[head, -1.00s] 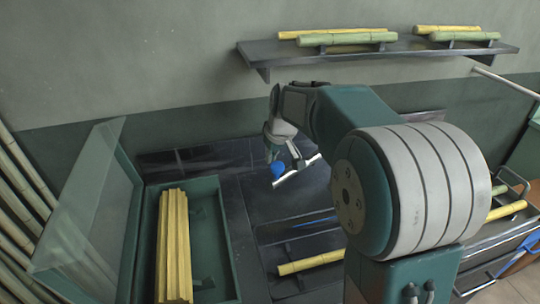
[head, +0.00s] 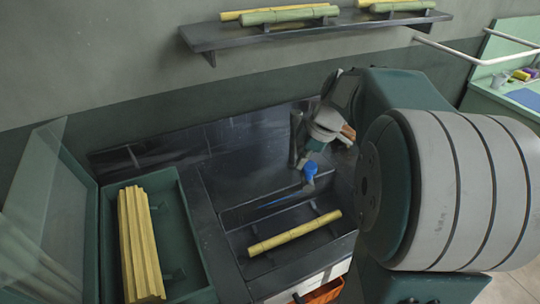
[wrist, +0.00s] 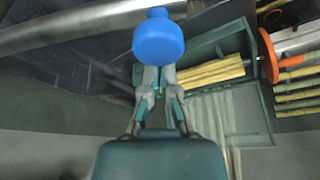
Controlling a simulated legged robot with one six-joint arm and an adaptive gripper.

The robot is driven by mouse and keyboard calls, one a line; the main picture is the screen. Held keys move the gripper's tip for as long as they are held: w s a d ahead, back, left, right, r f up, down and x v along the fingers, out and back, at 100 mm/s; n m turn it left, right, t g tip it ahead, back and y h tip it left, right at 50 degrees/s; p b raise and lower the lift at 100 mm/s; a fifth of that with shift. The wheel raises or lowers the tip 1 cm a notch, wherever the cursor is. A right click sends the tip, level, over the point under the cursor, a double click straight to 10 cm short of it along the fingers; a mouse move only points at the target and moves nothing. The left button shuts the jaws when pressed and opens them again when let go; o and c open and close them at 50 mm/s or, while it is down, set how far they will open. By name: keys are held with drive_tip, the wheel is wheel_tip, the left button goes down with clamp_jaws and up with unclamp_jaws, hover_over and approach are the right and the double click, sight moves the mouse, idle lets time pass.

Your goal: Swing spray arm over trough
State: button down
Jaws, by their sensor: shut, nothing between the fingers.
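The blue end piece of the spray arm (head: 310,169) appears over the far right part of the dark trough (head: 232,238). A dark upright post (head: 297,138) stands behind it. A yellow cane (head: 294,232) lies in the trough. My gripper (head: 318,146) is beside the blue piece, its fingers partly hidden in the head view. In the wrist view, my gripper (wrist: 156,84) is shut and empty, with its tips right at the blue knob (wrist: 158,38); I cannot tell whether they touch. A silver pipe (wrist: 80,22) crosses the upper left there.
A green crate (head: 190,215) holding yellow canes (head: 138,242) stands left of the trough, with a clear panel (head: 40,180) beside it. A wall shelf (head: 320,35) with canes hangs above. An orange bin (head: 322,293) sits below the front edge.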

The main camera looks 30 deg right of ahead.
drive_tip(key=s+d+n+g, duration=0.1)
drive_tip(key=s+d+n, duration=0.1)
drive_tip(key=d, duration=0.9)
drive_tip(key=shift+s+n, duration=0.4)
drive_tip(key=shift+s, duration=0.25)
drive_tip(key=shift+a, duration=0.1)
